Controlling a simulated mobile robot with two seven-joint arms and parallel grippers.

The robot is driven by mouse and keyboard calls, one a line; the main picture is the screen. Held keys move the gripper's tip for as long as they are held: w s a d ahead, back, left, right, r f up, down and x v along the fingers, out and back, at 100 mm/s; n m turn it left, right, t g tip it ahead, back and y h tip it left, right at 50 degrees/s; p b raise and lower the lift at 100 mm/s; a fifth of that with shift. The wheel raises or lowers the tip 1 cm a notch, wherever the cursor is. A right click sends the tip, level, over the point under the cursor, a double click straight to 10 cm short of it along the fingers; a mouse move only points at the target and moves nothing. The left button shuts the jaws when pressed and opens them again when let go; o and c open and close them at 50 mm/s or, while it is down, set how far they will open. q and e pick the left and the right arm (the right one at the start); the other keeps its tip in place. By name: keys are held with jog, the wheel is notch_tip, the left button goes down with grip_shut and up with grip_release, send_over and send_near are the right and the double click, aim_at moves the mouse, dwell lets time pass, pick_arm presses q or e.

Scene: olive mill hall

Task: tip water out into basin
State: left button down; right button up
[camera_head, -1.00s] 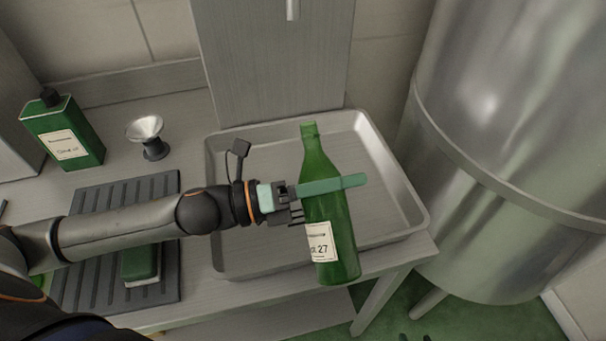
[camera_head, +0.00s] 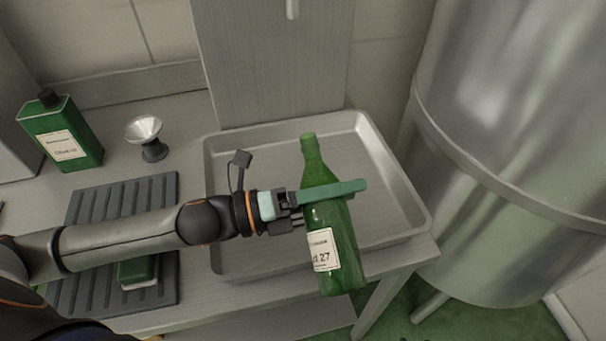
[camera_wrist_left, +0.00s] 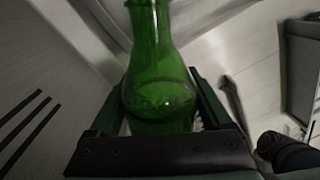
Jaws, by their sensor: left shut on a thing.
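A green glass bottle (camera_head: 331,245) with a white label is held over the shallow metal basin (camera_head: 262,165). My left gripper (camera_head: 327,202) is shut around the bottle's body, below the shoulder. The bottle leans, its open neck toward the back of the basin and its base reaching past the front rim in the picture. No stream shows at the mouth. In the left wrist view the bottle (camera_wrist_left: 158,60) stands between both fingers, and a curved line that looks like a liquid surface shows inside. My right gripper is not in view.
A grey ribbed mat (camera_head: 150,200) lies left of the basin, with a green-and-white block (camera_head: 138,273) on it, partly under my arm. A small funnel (camera_head: 147,133) and a green tin (camera_head: 62,135) stand behind. A large steel tank (camera_head: 510,150) rises at right.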

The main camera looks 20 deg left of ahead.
pick_arm(q)
jog(key=shift+s+d+f+n+b, duration=0.1)
jog(key=shift+s+f+n+b, duration=0.1)
jog(key=shift+f+n+b, duration=0.55)
dwell(0.3)
